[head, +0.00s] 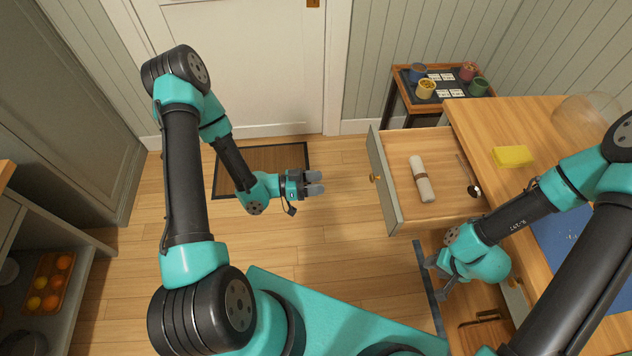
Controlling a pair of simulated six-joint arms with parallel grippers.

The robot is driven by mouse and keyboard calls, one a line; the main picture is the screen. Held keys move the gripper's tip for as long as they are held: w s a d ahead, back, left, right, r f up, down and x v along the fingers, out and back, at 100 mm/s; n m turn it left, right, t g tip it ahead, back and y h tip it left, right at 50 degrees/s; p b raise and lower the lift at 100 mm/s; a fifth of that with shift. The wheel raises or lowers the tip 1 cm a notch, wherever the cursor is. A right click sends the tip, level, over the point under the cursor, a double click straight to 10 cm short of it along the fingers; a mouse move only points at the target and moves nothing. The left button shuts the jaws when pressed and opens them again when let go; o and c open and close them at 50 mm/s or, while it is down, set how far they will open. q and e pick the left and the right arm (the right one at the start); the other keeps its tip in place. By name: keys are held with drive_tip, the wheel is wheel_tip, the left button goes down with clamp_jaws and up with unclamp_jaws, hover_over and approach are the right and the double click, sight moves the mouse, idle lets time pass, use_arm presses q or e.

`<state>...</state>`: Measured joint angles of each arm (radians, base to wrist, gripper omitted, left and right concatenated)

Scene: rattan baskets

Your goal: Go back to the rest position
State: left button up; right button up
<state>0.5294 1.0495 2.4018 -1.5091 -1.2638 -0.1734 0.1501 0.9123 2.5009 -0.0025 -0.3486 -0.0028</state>
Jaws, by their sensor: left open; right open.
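My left gripper (314,183) is open and empty. It hangs over the wooden floor in the middle of the view, to the left of the open drawer, and touches nothing. My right gripper (436,278) is open, low in front of the table's lower drawer front, below the open drawer. I see nothing between its fingers. My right arm reaches in from the right across the table's front edge.
The open drawer (393,207) sticks out from the table (492,124) and holds a rolled white cloth (421,178) and a ladle (472,188). A yellow sponge (513,156) and a blue mat (566,241) lie on the table. A small side table with cups (426,87) stands behind.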

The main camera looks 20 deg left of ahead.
idle(0.4)
use_arm(q)
wheel_tip(320, 180, down, 7)
drive_tip(key=a+n+g+y, duration=0.2)
drive_tip(key=n+y, duration=0.3)
drive_tip(key=y, duration=0.3)
drive_tip(key=s+a+n+g+y, duration=0.1)
drive_tip(key=s+n+g+y, duration=0.3)
drive_tip(key=s, duration=0.6)
drive_tip(key=shift+s+a+r+n+g, duration=0.25)
drive_tip(key=shift+r+n+g, duration=0.1)
drive_tip(key=shift+n+g, duration=0.45)
